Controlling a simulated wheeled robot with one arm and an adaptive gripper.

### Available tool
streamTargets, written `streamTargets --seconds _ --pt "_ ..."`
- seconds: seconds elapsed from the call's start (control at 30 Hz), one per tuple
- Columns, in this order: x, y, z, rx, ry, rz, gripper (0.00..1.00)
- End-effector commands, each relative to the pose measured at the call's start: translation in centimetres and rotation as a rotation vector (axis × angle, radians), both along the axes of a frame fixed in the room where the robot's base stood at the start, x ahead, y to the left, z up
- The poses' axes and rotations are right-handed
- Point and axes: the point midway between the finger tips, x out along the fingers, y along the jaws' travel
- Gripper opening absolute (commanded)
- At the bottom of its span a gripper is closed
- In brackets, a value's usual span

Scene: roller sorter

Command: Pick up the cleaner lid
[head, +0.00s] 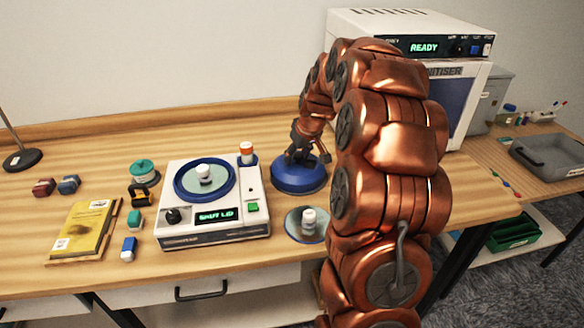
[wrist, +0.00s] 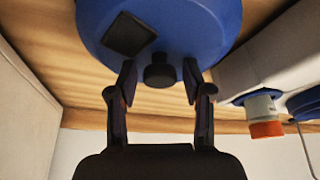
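The cleaner lid (head: 299,178) is a blue round cover lying on the wooden bench, right of the record cleaner (head: 214,225). In the wrist view the lid (wrist: 195,25) shows a black knob (wrist: 160,76) and a dark square patch. My gripper (head: 300,150) is over the lid. In the wrist view its two fingers stand apart, one on each side of the knob, with a gap on both sides. The gripper is open and holds nothing. The cleaner holds a disc under a white-capped piece, and its display reads "SHUT LID".
A disc with a white knob (head: 306,223) lies at the bench's front edge, close to the lid. An orange-capped bottle (head: 246,152) stands at the cleaner's back corner. A white sanitiser box (head: 470,100) reading "READY" stands behind my arm. A yellow booklet (head: 82,230) and small items lie left.

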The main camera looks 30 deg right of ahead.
Motion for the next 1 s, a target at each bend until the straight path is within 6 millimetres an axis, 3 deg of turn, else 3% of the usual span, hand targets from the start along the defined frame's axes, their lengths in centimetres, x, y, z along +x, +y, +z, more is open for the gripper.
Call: streamTargets --seconds 0.07,0.43,0.77,1.0 --pt "0.0 0.0 0.0 0.000 0.000 0.000 0.38" --pt "0.0 0.0 0.0 0.000 0.001 0.001 0.00" --pt "0.0 0.0 0.0 0.000 0.001 0.001 0.00" --pt "0.1 -0.1 1.6 -0.003 -0.004 0.001 0.00"
